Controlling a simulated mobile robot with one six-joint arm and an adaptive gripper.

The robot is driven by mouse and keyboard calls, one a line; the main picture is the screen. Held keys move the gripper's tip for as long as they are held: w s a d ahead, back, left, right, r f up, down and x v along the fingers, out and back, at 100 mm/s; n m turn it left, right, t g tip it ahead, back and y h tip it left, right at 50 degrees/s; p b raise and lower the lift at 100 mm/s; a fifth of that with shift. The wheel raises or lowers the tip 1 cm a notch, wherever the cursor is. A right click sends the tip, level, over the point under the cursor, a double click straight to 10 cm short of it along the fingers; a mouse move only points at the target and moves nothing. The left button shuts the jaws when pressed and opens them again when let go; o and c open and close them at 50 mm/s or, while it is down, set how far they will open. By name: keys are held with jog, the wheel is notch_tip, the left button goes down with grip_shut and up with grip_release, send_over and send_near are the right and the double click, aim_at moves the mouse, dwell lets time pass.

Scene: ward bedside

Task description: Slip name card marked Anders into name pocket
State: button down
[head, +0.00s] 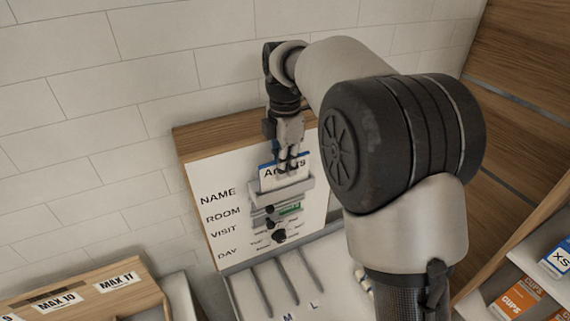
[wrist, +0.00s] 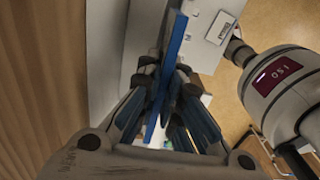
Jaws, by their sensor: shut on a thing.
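The white name card (head: 270,175) has a blue top edge and dark letters, partly covered by my fingers; an A and an S show. My gripper (head: 288,165) is shut on it from above. The card is upright in front of the white board, and its lower edge meets the grey name pocket (head: 300,187) beside the word NAME. I cannot tell whether that edge is inside the pocket or in front of it. In the wrist view the card (wrist: 173,50) shows edge-on as a blue strip between my fingers (wrist: 165,100).
The white board (head: 228,233) also has ROOM, VISIT and DAY rows with small holders below the pocket. A divided tray (head: 258,288) lies below it. A wooden box (head: 75,285) with MAX labels is at lower left, and a shelf with boxes (head: 517,298) at lower right.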

jog(key=shift+f+b, duration=0.7)
jog(key=shift+f, duration=0.7)
jog(key=c, duration=1.7)
grip_release()
